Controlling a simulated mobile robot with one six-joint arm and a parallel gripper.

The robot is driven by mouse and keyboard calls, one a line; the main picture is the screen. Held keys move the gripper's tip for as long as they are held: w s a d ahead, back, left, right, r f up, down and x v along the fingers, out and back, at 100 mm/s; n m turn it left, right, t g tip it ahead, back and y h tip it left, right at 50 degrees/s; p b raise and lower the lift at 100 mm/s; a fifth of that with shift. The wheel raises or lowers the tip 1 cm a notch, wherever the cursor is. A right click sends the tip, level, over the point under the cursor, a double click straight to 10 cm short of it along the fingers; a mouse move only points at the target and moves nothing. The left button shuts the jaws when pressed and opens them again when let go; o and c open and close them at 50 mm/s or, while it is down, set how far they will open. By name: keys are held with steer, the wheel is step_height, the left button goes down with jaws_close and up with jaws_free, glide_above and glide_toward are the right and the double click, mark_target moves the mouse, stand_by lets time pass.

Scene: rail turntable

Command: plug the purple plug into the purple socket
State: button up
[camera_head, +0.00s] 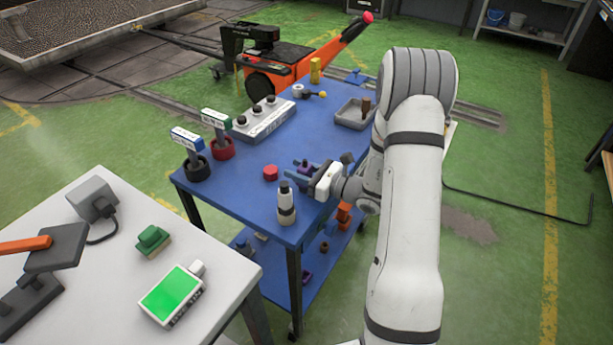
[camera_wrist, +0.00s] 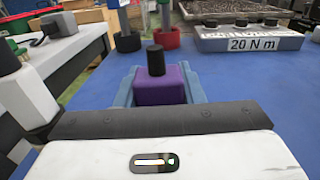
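My gripper (camera_head: 303,172) is over the blue cart top near its front right edge, pointing left. In the wrist view its blue fingers (camera_wrist: 160,92) lie along both sides of a purple block with a black cylinder on top, which I take for the purple plug (camera_wrist: 160,84). The fingers appear to touch it, with no clear gap. I cannot tell whether it is lifted off the cart. In the head view the plug is mostly hidden by the fingers. A small purple piece (camera_head: 307,277) is on the lower shelf; I cannot tell whether it is the purple socket.
A white bottle (camera_head: 287,205) and a red piece (camera_head: 270,173) stand close to my gripper. Two labelled stands (camera_head: 221,146) (camera_head: 197,166), a grey knob box (camera_head: 263,119) and a grey tray (camera_head: 352,114) are farther back. A white table (camera_head: 110,270) is at the left.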

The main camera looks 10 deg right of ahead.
steer(key=c, duration=0.5)
steer(key=shift+r, duration=0.15)
